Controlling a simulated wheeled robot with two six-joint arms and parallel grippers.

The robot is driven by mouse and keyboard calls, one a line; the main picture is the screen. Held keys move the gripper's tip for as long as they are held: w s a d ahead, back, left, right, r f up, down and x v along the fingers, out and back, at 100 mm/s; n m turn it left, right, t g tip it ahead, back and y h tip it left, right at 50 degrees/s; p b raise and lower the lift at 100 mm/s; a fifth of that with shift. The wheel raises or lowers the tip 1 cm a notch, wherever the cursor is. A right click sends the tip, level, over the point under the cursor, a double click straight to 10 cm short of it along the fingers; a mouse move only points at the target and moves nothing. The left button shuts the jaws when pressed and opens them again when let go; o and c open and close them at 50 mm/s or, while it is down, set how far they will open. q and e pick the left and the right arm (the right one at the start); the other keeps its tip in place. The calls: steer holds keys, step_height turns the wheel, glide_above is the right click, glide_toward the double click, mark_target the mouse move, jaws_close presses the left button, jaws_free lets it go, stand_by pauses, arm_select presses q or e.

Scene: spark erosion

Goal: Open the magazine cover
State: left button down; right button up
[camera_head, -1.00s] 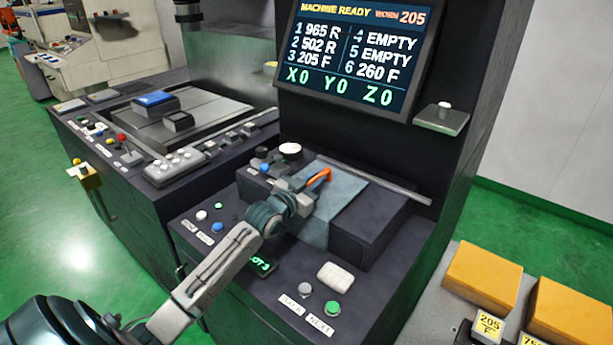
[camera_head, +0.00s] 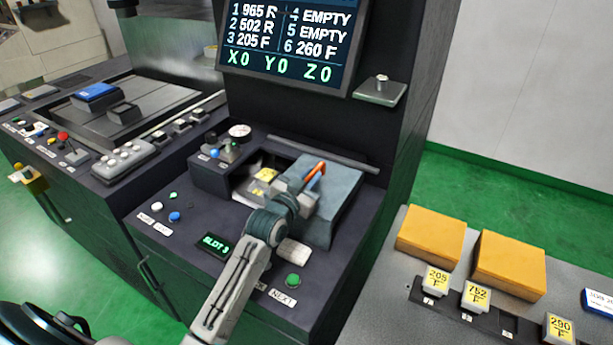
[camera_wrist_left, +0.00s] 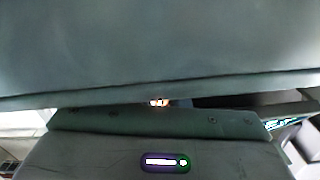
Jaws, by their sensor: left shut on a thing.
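The magazine cover (camera_head: 338,212) is a grey-teal panel over the right part of the magazine box on the machine's front ledge. Left of it the box is open, and a yellow-labelled piece (camera_head: 266,174) shows inside. An orange handle (camera_head: 316,172) stands up at the cover. My left gripper (camera_head: 308,188) is shut on this handle; its fingertips are partly hidden. In the left wrist view, the grey-teal surfaces fill most of the picture, with a small orange spot between them. My right gripper is not in view.
The screen (camera_head: 290,42) stands behind the magazine, with a small shelf (camera_head: 380,91) to its right. A green button (camera_head: 292,281) and a white block (camera_head: 293,252) are near my arm. A grey table (camera_head: 395,300) with orange blocks (camera_head: 430,235) is at the right.

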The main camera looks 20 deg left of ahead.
arm_select(q)
steer(key=c, duration=1.5)
jaws_free()
steer(key=shift+o, duration=0.2)
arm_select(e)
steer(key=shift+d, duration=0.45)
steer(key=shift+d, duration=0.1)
